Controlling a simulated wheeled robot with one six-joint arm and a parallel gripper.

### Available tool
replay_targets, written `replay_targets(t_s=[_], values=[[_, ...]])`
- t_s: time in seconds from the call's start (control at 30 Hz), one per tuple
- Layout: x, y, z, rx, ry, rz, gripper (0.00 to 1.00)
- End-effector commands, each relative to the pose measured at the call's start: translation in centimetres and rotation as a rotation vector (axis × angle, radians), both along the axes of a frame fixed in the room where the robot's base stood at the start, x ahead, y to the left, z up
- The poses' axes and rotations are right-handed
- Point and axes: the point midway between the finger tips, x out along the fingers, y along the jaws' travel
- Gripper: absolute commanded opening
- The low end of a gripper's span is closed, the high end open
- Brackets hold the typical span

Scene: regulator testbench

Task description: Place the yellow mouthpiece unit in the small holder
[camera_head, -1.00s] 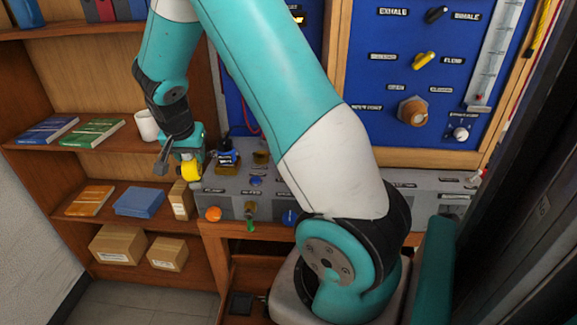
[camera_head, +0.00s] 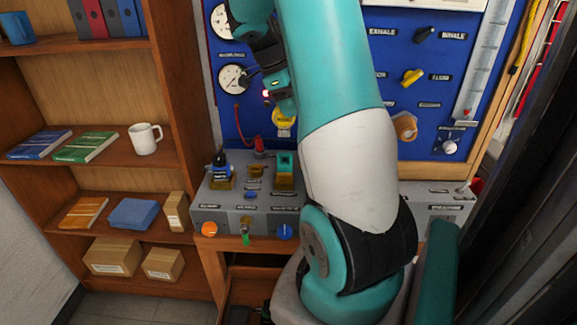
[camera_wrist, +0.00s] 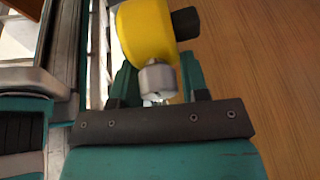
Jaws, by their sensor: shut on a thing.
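The yellow mouthpiece unit (camera_wrist: 145,32) has a round yellow body, a black end and a grey metal neck. My gripper (camera_wrist: 158,88) is shut on the neck, with a teal finger on each side. In the head view, the yellow unit (camera_head: 284,126) hangs below my gripper (camera_head: 277,98), in front of the blue panel and above the grey bench unit (camera_head: 222,214). A small brass-coloured holder (camera_head: 256,171) on the bench looks empty. It stands between a blue-topped unit (camera_head: 219,168) and a teal-topped unit (camera_head: 286,162), both seated in holders. I cannot tell which holder is the small one.
A red-topped part (camera_head: 259,147) stands behind the holders. Knobs line the bench front, including an orange one (camera_head: 209,229). The blue panel (camera_head: 385,40) with gauges and knobs rises behind. A wooden shelf (camera_head: 130,60) with a white mug (camera_head: 145,138) stands left.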

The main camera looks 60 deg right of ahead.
Motion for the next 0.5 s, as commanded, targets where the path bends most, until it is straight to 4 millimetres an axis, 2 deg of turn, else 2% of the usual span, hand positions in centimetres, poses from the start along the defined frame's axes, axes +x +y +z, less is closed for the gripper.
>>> replay_targets(t_s=[0.1,0.3,0.4,0.5], values=[[-0.1,0.0,-3.4,0.005,0.007,0.002,0.00],[0.0,0.1,-8.7,0.004,0.005,0.004,0.00],[0.0,0.1,-10.6,0.003,0.003,0.005,0.00],[0.0,0.0,-11.7,0.001,0.001,0.005,0.00]])
